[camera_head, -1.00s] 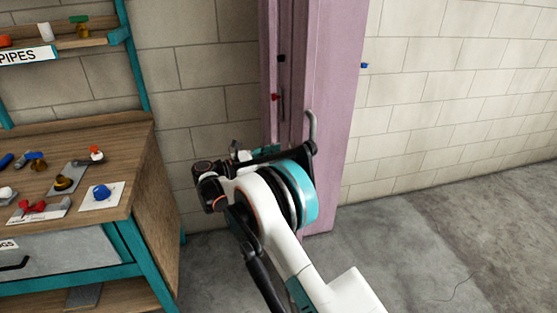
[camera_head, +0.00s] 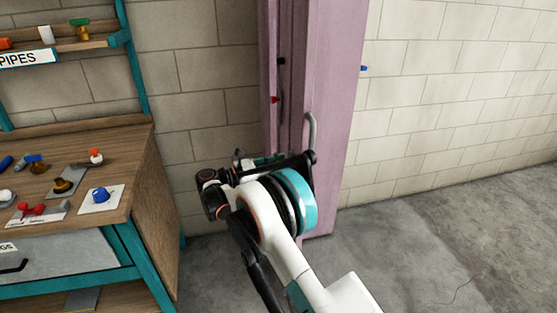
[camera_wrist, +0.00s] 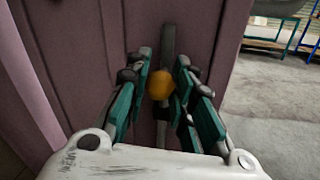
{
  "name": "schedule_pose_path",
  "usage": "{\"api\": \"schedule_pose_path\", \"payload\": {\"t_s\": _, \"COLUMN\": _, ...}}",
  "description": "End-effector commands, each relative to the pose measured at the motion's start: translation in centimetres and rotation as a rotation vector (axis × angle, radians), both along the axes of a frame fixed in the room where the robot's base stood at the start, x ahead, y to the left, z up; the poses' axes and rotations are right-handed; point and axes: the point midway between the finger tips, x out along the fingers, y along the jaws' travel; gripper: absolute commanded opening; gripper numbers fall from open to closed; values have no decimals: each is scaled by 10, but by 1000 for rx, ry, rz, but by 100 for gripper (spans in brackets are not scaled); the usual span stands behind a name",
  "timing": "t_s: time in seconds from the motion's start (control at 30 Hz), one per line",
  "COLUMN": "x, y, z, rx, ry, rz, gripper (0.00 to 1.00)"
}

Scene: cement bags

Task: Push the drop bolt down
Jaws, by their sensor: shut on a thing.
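The drop bolt shows in the wrist view as a grey upright bar (camera_wrist: 167,45) with a yellow-orange knob (camera_wrist: 160,85), on the face of a pink-purple door (camera_wrist: 85,55). My gripper (camera_wrist: 162,72) has its two teal-and-black fingers on either side of the bar and knob, shut on the knob. The foot of the bolt is hidden by my gripper. In the head view the door (camera_head: 333,90) stands upright. My arm covers its lower part there and hides the knob and fingertips.
A grey pull handle (camera_head: 311,130) stands out from the door just above my wrist. A wooden workbench (camera_head: 140,170) with small hardware on it is at the left. Bare concrete floor (camera_head: 430,240) lies open at the right, before a block wall.

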Motion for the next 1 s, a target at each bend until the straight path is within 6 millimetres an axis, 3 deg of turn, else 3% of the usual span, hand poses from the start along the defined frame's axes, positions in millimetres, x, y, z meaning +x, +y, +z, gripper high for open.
{"api": "schedule_pose_path", "payload": {"t_s": 0.13, "x": 0, "y": 0, "z": -20, "rx": 1, "ry": 0, "rz": 1, "gripper": 0}}
{"api": "schedule_pose_path", "payload": {"t_s": 0.4, "x": -1, "y": 0, "z": -23, "rx": 4, "ry": 2, "rz": 0, "gripper": 0}}
{"api": "schedule_pose_path", "payload": {"t_s": 0.43, "x": -1, "y": 0, "z": -23, "rx": 4, "ry": 2, "rz": 0, "gripper": 29}}
{"api": "schedule_pose_path", "payload": {"t_s": 0.5, "x": -1, "y": 0, "z": -23, "rx": 3, "ry": 2, "rz": 1, "gripper": 44}}
{"api": "schedule_pose_path", "payload": {"t_s": 0.83, "x": 0, "y": 1, "z": -21, "rx": 1, "ry": 0, "rz": 1, "gripper": 44}}
{"api": "schedule_pose_path", "payload": {"t_s": 1.0, "x": -7, "y": 14, "z": -21, "rx": 1, "ry": 1, "rz": 3, "gripper": 44}}
